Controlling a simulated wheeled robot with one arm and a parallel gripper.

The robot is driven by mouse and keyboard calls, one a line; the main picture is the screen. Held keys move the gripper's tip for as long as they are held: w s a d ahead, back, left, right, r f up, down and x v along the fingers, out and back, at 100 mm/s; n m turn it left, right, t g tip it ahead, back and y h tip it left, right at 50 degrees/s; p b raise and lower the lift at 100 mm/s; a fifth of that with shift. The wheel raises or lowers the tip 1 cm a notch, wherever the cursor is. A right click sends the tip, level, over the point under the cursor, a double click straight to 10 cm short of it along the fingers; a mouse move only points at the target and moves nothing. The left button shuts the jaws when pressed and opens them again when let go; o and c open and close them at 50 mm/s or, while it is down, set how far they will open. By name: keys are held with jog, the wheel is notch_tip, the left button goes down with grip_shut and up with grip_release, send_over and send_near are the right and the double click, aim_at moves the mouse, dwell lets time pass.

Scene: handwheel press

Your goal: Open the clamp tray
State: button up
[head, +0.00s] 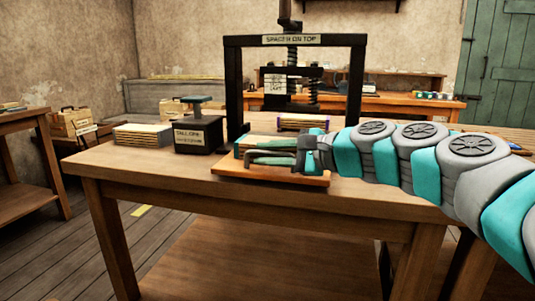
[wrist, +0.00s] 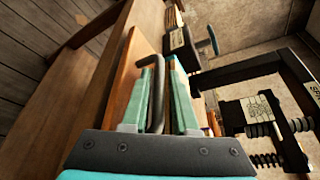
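The clamp tray (head: 307,180) looks like a flat orange-brown wooden board at the table's front edge, before the black press frame (head: 233,90). In the wrist view the tray (wrist: 122,88) runs along the left of my fingers. A grey bent bar handle (wrist: 157,100) stands between the fingers, nearer the left one. My gripper (head: 262,152) is low over the tray; the wrist view also shows the gripper (wrist: 163,95), its green fingers apart with a gap at the right of the bar. Whether a finger touches the bar cannot be told. My gripper hides part of the tray.
A black labelled block with a blue-topped knob (head: 197,118) and a book stack (head: 143,135) stand left of the press. A purple-edged book (head: 303,121) lies behind. The table's front left (head: 150,165) is clear.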

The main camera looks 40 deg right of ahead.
jog(key=v, duration=0.8)
jog(key=shift+b, duration=0.4)
jog(key=shift+w, duration=0.1)
